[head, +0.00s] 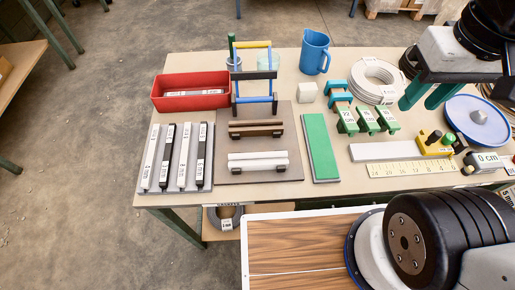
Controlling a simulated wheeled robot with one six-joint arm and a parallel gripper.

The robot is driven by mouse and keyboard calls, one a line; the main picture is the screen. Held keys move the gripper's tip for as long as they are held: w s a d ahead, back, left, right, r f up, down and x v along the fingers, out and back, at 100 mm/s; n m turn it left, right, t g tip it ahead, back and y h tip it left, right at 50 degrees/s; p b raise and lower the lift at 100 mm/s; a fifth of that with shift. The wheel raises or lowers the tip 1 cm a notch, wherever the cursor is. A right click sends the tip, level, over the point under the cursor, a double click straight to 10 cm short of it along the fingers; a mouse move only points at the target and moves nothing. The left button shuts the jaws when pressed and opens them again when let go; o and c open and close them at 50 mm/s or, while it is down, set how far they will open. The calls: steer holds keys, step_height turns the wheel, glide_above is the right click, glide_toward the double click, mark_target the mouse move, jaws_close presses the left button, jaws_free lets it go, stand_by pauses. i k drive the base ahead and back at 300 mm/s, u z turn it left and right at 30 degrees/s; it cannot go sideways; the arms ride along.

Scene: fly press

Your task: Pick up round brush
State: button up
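I cannot clearly make out a round brush. A thin dark green upright stick (231,43) stands in or behind a small grey cup (234,63) at the back left of the table; its lower end is hidden, and it could be a brush handle. My gripper (425,98) hangs over the right part of the table. Its two green fingers are apart with nothing seen between them. It is well to the right of the green stick.
A red bin (190,91), a blue jug (314,52) and a white coil (377,82) are nearby. A blue-rimmed dish (478,122) lies right of my gripper.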

mark_target(231, 35)
steer(key=k, duration=1)
steer(key=u, duration=1.95)
steer(key=i, duration=1.05)
steer(key=z, duration=1.95)
steer(key=i, duration=0.5)
